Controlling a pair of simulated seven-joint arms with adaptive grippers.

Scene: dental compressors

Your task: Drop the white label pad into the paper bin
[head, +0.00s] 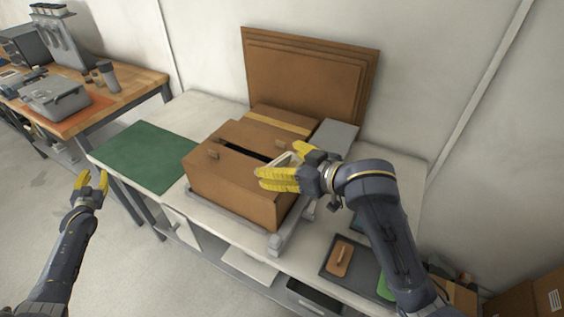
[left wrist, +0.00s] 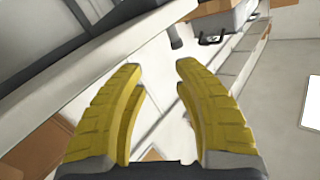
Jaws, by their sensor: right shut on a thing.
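My right gripper (head: 282,166) is over the right part of the brown cardboard box (head: 235,187). Its yellow fingers are shut on a small pale thing (head: 287,158), likely the white label pad, mostly hidden by the fingers. The box has a dark gap across its top, just left of this gripper. My left gripper (head: 91,181) is open and empty, over the floor left of the table; its spread fingers also show in the left wrist view (left wrist: 160,90). I cannot tell for sure which thing is the paper bin.
A green mat (head: 146,157) lies on the white table's left part. A dark tray (head: 350,262) with a brown-handled tool is at the right front. Brown boards (head: 308,75) lean on the wall. A wooden bench (head: 125,96) stands at the left. Cartons (head: 535,297) are at the lower right.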

